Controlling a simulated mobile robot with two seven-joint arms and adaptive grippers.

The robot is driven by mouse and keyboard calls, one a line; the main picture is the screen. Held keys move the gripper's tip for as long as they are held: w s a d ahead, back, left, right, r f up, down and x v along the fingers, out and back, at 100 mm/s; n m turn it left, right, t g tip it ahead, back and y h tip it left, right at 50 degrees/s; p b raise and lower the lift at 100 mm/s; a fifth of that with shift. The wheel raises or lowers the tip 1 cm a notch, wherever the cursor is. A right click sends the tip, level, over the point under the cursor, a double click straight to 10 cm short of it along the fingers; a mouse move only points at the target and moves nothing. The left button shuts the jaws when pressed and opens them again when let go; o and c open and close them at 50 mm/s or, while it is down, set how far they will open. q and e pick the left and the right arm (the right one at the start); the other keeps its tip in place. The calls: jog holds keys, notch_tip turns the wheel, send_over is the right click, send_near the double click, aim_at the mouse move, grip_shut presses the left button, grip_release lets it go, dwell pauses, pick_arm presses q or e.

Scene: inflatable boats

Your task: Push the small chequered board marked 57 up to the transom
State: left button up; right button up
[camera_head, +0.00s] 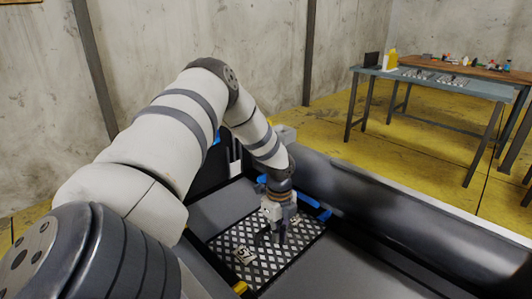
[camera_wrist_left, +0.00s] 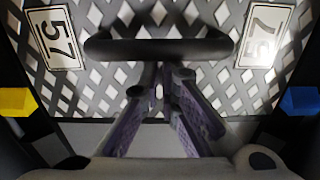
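The small chequered board (camera_head: 268,262) lies flat in the boat, dark with pale diamonds. Its 57 label (camera_head: 244,256) faces the near left. In the left wrist view, the board (camera_wrist_left: 215,82) has a black bar handle (camera_wrist_left: 158,47) between two 57 labels. My left gripper (camera_head: 281,240) points down over the board. In the wrist view its two fingertips (camera_wrist_left: 160,80) are together just below the handle, with nothing visible between them. I cannot tell if they touch the handle or board. A dark upright panel (camera_head: 212,170) stands beyond the board; I cannot tell whether it is the transom. My right gripper is out of view.
The boat's grey tube (camera_head: 385,210) runs along the right of the board. Blue pieces (camera_head: 313,206) and a yellow block (camera_head: 240,287) sit by the board's edges. A blue-grey workbench (camera_head: 445,82) stands at the back right. Yellow floor (camera_head: 400,147) lies between.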

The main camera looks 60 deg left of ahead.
aim_at(266, 225)
pick_arm(q)
jog(key=shift+s+a, duration=0.2)
jog(key=shift+a, duration=0.6)
jog(key=shift+s+a, duration=0.25)
jog(key=shift+a, duration=0.5)
jog(key=shift+s+a, duration=0.2)
jog(key=shift+a, duration=0.6)
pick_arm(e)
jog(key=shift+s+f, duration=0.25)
pick_arm(q)
jog(key=shift+w+d+r, duration=0.1)
jog(key=shift+w+d, duration=0.05)
jog(key=shift+d, duration=0.4)
jog(key=shift+w+d+r, duration=0.1)
jog(key=shift+w+d, duration=0.05)
jog(key=shift+d, duration=0.35)
notch_tip(266, 225, up, 9)
jog(key=p, duration=0.3)
jog(key=shift+f, duration=0.2)
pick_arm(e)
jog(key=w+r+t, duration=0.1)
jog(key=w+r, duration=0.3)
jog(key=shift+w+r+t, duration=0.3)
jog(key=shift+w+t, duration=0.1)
